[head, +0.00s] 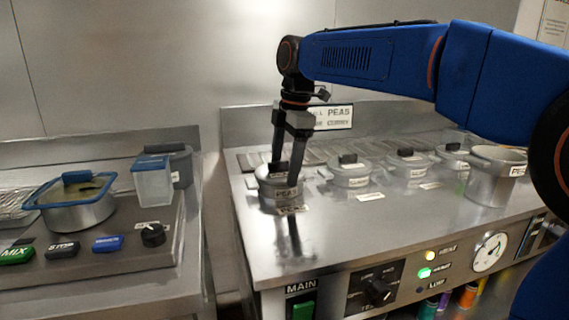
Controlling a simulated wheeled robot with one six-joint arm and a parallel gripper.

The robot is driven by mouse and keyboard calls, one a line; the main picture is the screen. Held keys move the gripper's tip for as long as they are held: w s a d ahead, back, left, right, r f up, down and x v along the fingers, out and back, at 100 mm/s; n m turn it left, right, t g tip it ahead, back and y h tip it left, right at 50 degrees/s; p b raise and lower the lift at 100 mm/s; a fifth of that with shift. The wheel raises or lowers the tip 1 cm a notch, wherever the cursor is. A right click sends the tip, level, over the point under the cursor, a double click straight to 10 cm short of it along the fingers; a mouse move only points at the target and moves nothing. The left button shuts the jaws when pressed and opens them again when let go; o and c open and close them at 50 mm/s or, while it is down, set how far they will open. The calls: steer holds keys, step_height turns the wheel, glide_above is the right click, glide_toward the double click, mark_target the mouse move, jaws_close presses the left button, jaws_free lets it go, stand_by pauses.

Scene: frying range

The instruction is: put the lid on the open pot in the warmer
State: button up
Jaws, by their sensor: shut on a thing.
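My gripper (287,166) points down at the left end of the warmer (331,230), shut on the dark knob of a lid. The lid lies at the mouth of the leftmost pot (281,194), a grey metal pot with a small label that seems to read PEAS. The fingers hide much of the lid, and I cannot tell whether it rests flat on the rim or is slightly above it. A PEAS sign (334,116) stands behind.
Lidded pots (352,178) sit in a row to the right in the warmer. A taller metal pot (489,184) stands at the right end. On the left counter are a blue-rimmed pot (80,216) and a clear container (154,187). The warmer's front top is clear.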

stand_by(0.3)
steer(key=o, duration=1.2)
steer(key=shift+o, duration=0.9)
steer(key=shift+r, duration=3.55)
steer(key=shift+s, duration=0.15)
